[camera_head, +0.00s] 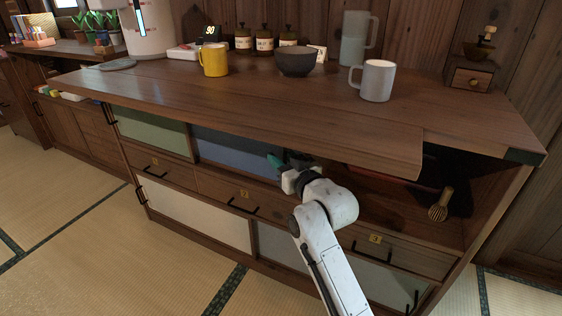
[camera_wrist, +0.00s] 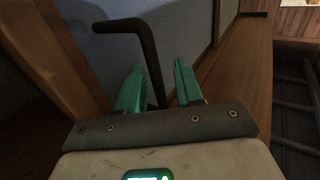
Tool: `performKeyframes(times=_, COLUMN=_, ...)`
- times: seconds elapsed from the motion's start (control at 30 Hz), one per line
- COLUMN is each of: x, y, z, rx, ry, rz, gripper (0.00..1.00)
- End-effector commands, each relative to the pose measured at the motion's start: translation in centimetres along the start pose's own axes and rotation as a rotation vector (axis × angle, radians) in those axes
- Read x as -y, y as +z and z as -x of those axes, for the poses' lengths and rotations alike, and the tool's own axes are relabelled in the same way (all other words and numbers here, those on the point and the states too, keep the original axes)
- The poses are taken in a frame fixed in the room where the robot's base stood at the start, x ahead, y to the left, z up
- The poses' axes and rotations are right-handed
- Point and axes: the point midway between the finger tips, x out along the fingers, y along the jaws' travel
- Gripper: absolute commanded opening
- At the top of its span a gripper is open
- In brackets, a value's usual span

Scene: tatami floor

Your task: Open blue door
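The blue door (camera_head: 235,153) is a sliding panel in the cabinet's upper row, beside a green panel. In the wrist view the blue panel (camera_wrist: 186,20) fills the top middle, with a black bar handle (camera_wrist: 146,45) in front of it. My gripper (camera_wrist: 160,85) has two green fingers standing apart. The handle's long bar runs down between them, closer to the left finger; I cannot tell whether it touches. In the head view my gripper (camera_head: 275,160) is at the blue door's right end, under the counter edge, partly hidden by my wrist.
The counter (camera_head: 300,100) overhangs the doors and carries a yellow mug (camera_head: 213,60), a grey mug (camera_head: 374,80) and a dark bowl (camera_head: 295,61). Drawers with black handles lie below. A whisk (camera_head: 440,206) shows in the open compartment at right. Tatami floor is clear in front.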

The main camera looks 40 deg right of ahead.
Motion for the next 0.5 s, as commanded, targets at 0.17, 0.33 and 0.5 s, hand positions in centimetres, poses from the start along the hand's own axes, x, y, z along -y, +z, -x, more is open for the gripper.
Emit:
performKeyframes(times=0.17, x=0.04, y=-0.03, z=-0.53, rx=0.000, ry=0.000, rz=0.000, gripper=0.36)
performKeyframes(times=0.33, x=0.04, y=-0.04, z=-0.52, rx=0.000, ry=0.000, rz=0.000, gripper=0.36)
performKeyframes(times=0.5, x=0.04, y=-0.03, z=-0.51, rx=0.000, ry=0.000, rz=0.000, gripper=0.22)
